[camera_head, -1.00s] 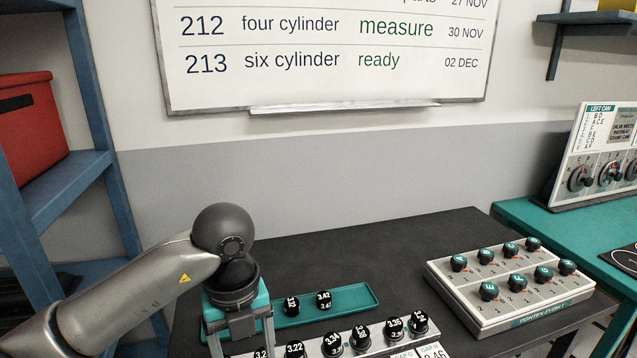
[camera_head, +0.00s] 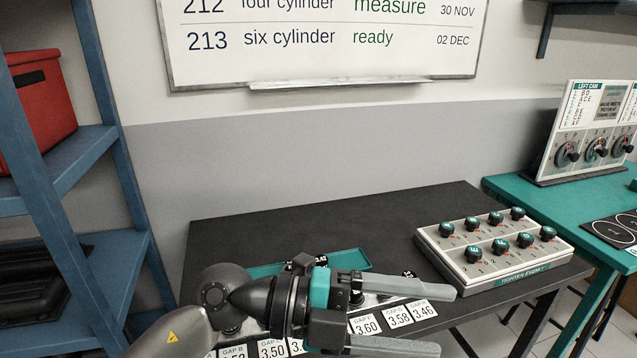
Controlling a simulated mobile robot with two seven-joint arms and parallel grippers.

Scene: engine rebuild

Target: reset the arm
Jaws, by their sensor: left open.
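My left gripper (camera_head: 425,318) reaches in from the lower left, above the dark bench (camera_head: 400,222). Its two grey fingers point right, spread apart with nothing between them. The gripper and wrist cover much of the row of black numbered pieces and part of the teal tray (camera_head: 349,259) behind. Gap labels (camera_head: 364,324) such as 3.60, 3.58 and 3.46 show beside and between the fingers. My right gripper is out of the picture.
A grey panel (camera_head: 492,284) with several teal-topped knobs stands at the bench's right. A green table (camera_head: 510,188) with a left cam board (camera_head: 596,130) is beyond it. Blue shelving (camera_head: 65,178) with a red box (camera_head: 38,110) stands left. The bench's back is clear.

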